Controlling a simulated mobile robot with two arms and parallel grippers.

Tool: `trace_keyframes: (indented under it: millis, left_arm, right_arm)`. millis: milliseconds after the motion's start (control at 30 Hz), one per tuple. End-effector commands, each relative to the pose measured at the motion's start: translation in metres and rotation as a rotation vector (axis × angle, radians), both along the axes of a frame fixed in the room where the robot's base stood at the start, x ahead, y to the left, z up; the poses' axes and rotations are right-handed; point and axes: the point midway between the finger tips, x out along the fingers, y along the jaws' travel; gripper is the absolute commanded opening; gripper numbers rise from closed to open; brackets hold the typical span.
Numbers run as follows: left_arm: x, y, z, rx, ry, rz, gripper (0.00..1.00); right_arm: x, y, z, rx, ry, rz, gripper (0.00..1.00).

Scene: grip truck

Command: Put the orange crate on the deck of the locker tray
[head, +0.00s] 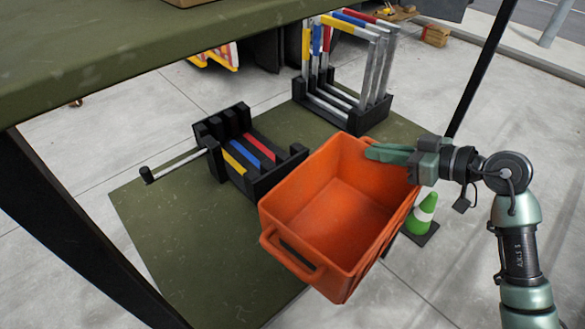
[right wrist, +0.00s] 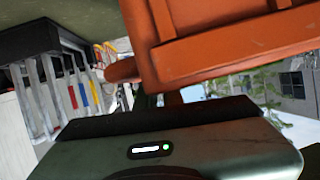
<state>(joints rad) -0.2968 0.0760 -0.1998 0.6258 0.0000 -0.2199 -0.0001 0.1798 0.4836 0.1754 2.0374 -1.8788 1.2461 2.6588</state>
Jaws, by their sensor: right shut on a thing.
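The orange crate (head: 338,215) is open-topped and empty in the middle of the head view, tilted towards me. My right gripper (head: 385,153) is shut on the crate's far right side, and the crate hangs in front of a green deck (head: 160,235), which I take for the locker tray's deck. The crate's near handle (head: 290,255) is free. In the right wrist view the crate (right wrist: 240,45) fills the upper right, close to the gripper. The crate hides part of the deck. My left gripper is not in view.
A black rack (head: 240,160) with coloured bars and a taller black rack (head: 345,118) with pale frames stand on the deck. A green and white cone (head: 421,215) stands to the right. A green upper shelf (head: 110,45) overhangs the left; the deck's near left is clear.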

Motion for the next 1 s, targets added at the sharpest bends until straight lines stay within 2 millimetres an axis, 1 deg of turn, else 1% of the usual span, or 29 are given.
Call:
trace_keyframes:
  millis: [33,100,200,300,433,600,667,767,867,1000]
  left_arm:
    - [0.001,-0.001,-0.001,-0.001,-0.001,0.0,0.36]
    - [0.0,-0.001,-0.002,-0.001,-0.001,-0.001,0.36]
    - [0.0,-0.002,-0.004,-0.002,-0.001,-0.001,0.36]
    - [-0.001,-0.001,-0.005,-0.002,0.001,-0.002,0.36]
    - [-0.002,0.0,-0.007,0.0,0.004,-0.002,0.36]
    - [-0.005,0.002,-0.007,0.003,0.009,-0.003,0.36]
    - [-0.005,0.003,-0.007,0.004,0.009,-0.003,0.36]
    - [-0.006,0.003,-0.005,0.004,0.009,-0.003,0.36]
    - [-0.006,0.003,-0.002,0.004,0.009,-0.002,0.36]
    - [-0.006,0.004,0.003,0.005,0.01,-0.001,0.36]
  right_arm:
    - [0.02,0.0,0.013,0.013,-0.009,-0.016,0.0]
    - [0.044,-0.001,0.026,0.017,-0.006,-0.038,0.0]
    - [0.074,0.001,0.047,0.021,0.001,-0.062,0.0]
    - [0.098,0.004,0.068,0.022,0.01,-0.081,0.0]
    - [0.121,0.009,0.092,0.019,0.018,-0.101,0.0]
    - [0.136,0.013,0.111,0.014,0.027,-0.113,0.0]
    - [0.138,0.014,0.112,0.013,0.029,-0.117,0.0]
    - [0.139,0.015,0.101,0.011,0.035,-0.118,0.0]
    - [0.139,0.015,0.079,0.012,0.037,-0.119,0.0]
    - [0.139,0.015,0.044,0.014,0.037,-0.118,0.0]
